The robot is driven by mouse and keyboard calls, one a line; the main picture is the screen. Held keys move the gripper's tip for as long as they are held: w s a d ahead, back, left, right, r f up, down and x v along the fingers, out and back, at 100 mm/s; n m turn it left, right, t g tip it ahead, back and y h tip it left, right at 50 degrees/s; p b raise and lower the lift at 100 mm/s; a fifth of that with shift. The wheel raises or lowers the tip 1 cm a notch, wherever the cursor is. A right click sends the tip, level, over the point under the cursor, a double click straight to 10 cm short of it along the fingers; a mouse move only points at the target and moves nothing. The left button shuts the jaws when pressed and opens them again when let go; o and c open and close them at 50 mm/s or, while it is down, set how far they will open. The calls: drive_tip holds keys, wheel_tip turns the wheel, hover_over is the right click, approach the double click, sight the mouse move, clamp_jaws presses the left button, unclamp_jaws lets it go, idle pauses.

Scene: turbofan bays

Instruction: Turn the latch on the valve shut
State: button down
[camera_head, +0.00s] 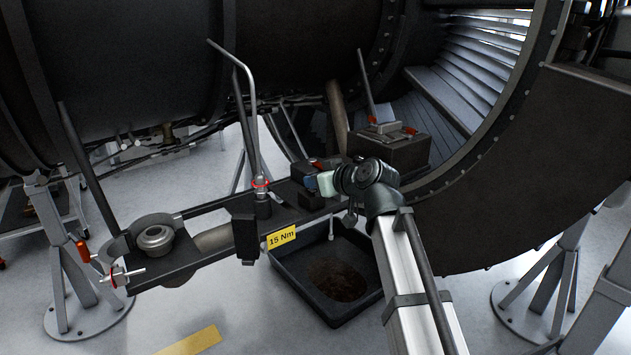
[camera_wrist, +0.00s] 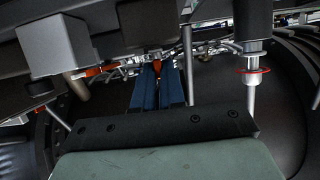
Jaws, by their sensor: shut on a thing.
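My gripper (camera_head: 311,184) is at the rail in the middle of the head view, its blue fingers pointing left from a pale green palm. In the wrist view the fingers (camera_wrist: 158,84) are close together, shut on a small orange-red piece (camera_wrist: 157,67) that shows between their tips. This piece looks like the valve latch; most of it is hidden by the fingers. A dark block with a red part (camera_head: 318,164) sits just behind the gripper in the head view. I cannot make out the latch's angle.
A fitting with a red ring (camera_head: 261,184) and a tall bent pipe stands left of my gripper; the ring shows in the wrist view (camera_wrist: 253,71). A yellow "15 Nm" tag (camera_head: 282,237) hangs on the rail. A black tray (camera_head: 301,293) lies below. The engine casing curves close on the right.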

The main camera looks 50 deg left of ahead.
drive_tip(key=shift+w+a+r, duration=0.1)
drive_tip(key=shift+a+r, duration=0.1)
drive_tip(key=c, duration=1.4)
unclamp_jaws()
drive_tip(key=shift+o, duration=0.9)
drive_tip(key=shift+f, duration=0.15)
drive_tip(key=shift+d, duration=0.1)
drive_tip(key=v, duration=1.3)
drive_tip(key=shift+d, duration=0.35)
